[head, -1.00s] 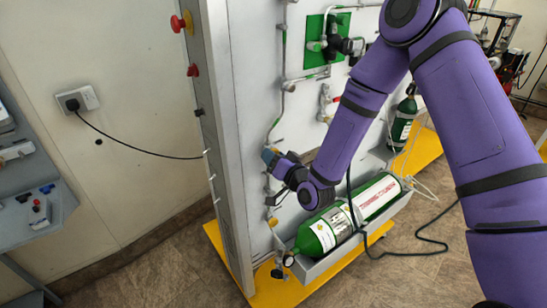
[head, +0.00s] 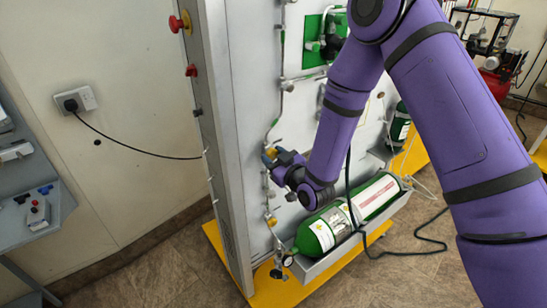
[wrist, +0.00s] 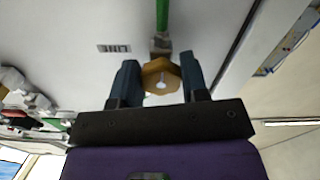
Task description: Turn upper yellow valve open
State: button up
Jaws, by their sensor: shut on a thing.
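The upper yellow valve (wrist: 161,77) is a brass-yellow, many-sided knob with a pale centre, on a grey fitting below a green pipe in the wrist view. My gripper (wrist: 160,66) has one blue-grey finger on each side of the knob and is shut on it. In the head view my gripper (head: 268,158) is at the panel's left pipe run, and its fingers mostly hide the knob. A lower yellow valve (head: 271,221) sits further down the same pipe, apart from my gripper.
A green and white cylinder (head: 349,213) lies in a grey tray low on the panel, right of my gripper. The panel's metal edge post (head: 214,130) stands close on the left. A black hose (head: 400,253) loops on the floor.

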jog(key=shift+n, duration=0.4)
jog(key=o, duration=0.9)
jog(key=shift+o, duration=0.2)
jog(key=v, duration=1.1)
jog(key=shift+w, duration=0.15)
